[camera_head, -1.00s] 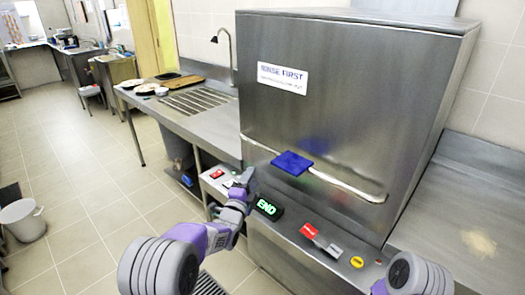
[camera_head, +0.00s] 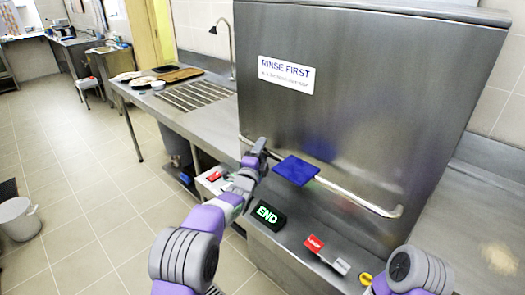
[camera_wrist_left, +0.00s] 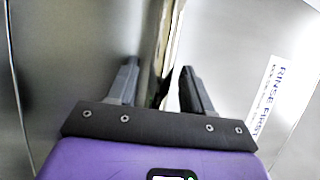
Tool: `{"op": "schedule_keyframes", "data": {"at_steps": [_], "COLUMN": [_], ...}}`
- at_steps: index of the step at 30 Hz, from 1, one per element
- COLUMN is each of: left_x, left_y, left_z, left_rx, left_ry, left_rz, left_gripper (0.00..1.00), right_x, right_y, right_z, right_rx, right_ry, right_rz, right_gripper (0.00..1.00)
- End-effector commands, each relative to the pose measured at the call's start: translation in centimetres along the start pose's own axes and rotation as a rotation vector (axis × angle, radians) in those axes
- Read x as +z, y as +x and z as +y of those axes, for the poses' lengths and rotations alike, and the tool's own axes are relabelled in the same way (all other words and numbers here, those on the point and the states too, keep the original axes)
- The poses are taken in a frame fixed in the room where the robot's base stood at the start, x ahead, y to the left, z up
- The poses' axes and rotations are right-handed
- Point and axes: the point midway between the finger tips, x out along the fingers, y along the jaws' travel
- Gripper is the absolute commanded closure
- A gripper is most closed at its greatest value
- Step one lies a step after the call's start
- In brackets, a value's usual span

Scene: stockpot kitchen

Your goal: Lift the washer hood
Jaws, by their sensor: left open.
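The washer hood (camera_head: 350,110) is a large steel box with a "RINSE FIRST" sign (camera_head: 286,75), standing down over the washer's front panel. A bar handle (camera_head: 350,194) runs along its lower front, with a blue pad (camera_head: 296,170) on it. My left gripper (camera_head: 258,150) is open beside the bar's left part, left of the blue pad. Whether the bar lies between its fingers is unclear. The left wrist view shows both fingers apart (camera_wrist_left: 160,80) near the steel, with the sign to the right. My right arm shows at lower right; its gripper is out of view.
The front panel below carries a green "END" display (camera_head: 267,213), a red switch (camera_head: 314,243) and a yellow button (camera_head: 366,278). A steel counter (camera_head: 215,125) with plates and a tap is on the left. Another counter (camera_head: 470,230) lies right. The floor at left is mostly clear.

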Motion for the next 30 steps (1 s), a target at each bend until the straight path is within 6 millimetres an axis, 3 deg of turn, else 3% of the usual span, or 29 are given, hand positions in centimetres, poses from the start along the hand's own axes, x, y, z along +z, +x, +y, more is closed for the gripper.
{"op": "schedule_keyframes", "data": {"at_steps": [12,22,30], "left_x": [-0.02,-0.01,-0.01], "left_y": [0.58,0.56,0.57], "left_z": [0.01,0.01,-0.07], "left_rx": [0.0,0.0,0.0], "left_ry": [-0.001,-0.001,-0.001], "left_rz": [0.0,0.0,0.0], "left_gripper": [0.49,0.98,1.0], "right_x": [0.0,0.0,0.0], "right_y": [0.03,0.03,0.01], "right_z": [0.0,0.0,0.0], "right_rx": [0.0,0.0,0.0], "right_ry": [0.0,0.0,0.0], "right_rz": [0.0,0.0,0.0], "right_gripper": [1.0,1.0,1.0]}}
